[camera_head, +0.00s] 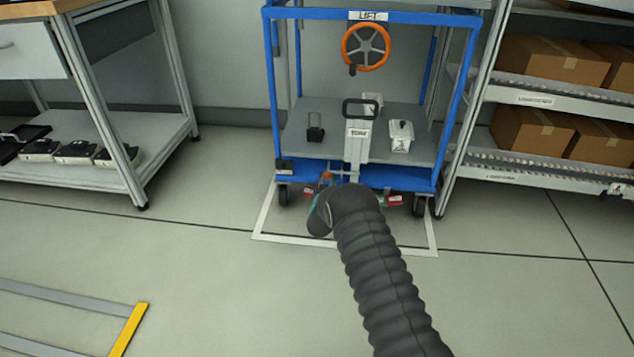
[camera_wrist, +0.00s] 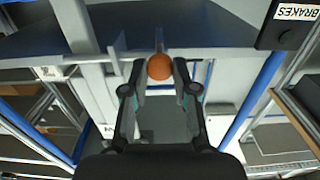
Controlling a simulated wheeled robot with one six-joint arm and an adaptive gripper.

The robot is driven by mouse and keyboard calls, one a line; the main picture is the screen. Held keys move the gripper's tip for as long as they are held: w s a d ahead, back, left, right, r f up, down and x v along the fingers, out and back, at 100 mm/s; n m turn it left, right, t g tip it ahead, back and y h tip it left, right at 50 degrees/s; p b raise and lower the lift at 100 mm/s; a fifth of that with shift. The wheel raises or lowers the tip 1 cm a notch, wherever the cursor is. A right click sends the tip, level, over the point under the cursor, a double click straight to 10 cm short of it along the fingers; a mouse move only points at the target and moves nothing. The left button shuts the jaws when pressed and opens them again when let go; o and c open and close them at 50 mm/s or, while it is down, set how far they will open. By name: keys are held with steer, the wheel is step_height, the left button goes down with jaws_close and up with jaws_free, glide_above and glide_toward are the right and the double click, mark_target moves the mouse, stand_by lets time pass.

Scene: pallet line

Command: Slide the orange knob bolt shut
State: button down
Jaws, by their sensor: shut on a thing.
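The orange knob (camera_wrist: 159,67) of the bolt sits between the two fingertips of my gripper (camera_wrist: 159,76) in the wrist view. The fingers touch it from both sides and are shut on it. In the head view a small orange part of the knob (camera_head: 326,176) shows at the front lower edge of the blue cart (camera_head: 308,166), just beyond my wrist. My dark arm hides most of the gripper there. The bolt's bar and its socket cannot be made out clearly in either view.
Above the bolt, the cart has an orange handwheel (camera_head: 366,47) and a lever with a black handle (camera_head: 358,130). A BRAKES box (camera_wrist: 290,25) is near the knob. A shelf with cartons (camera_head: 545,62) stands right, a workbench (camera_head: 95,178) left.

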steer(key=shift+d, duration=0.25)
steer(key=c, duration=0.9)
jaws_free()
steer(key=shift+w+d, duration=0.1)
steer(key=shift+d, duration=0.1)
steer(key=shift+a, duration=0.1)
steer(key=shift+a, duration=0.15)
steer(key=shift+s+a, duration=0.1)
steer(key=shift+s, duration=0.45)
steer(key=s, duration=1.1)
